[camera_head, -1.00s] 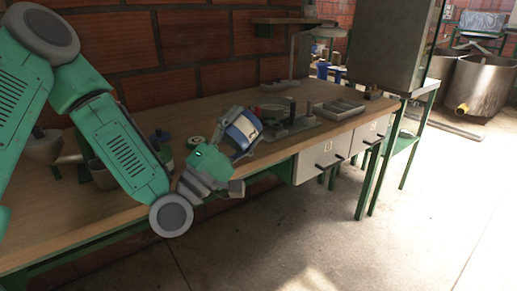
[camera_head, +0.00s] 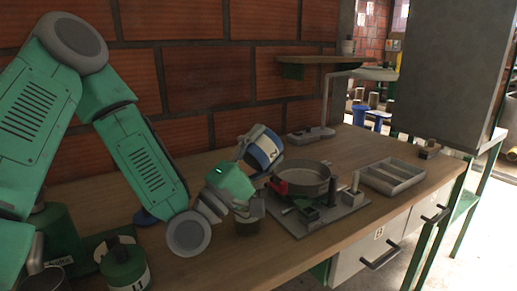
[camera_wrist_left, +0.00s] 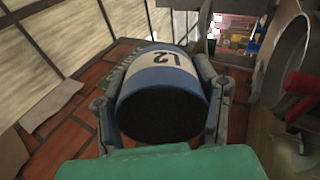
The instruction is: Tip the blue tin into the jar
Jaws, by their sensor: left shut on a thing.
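The blue tin (camera_head: 262,148), with a white band and dark marking, is held tilted in the air by my left gripper (camera_head: 250,172). In the left wrist view the tin (camera_wrist_left: 168,75) sits between both fingers, its band reading "L2" and its dark round end facing the camera. Whether that end is open I cannot tell. A small jar-like vessel (camera_head: 248,226) stands on the bench just below the gripper, partly hidden by it. I cannot tell whether anything has gone into it. My right gripper is not in view.
A round metal pan (camera_head: 303,178) stands on a plate with small fittings right of the gripper. A divided grey tray (camera_head: 392,177) lies farther right. Green canisters (camera_head: 124,264) stand at lower left. A brick wall backs the bench; its front right strip is clear.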

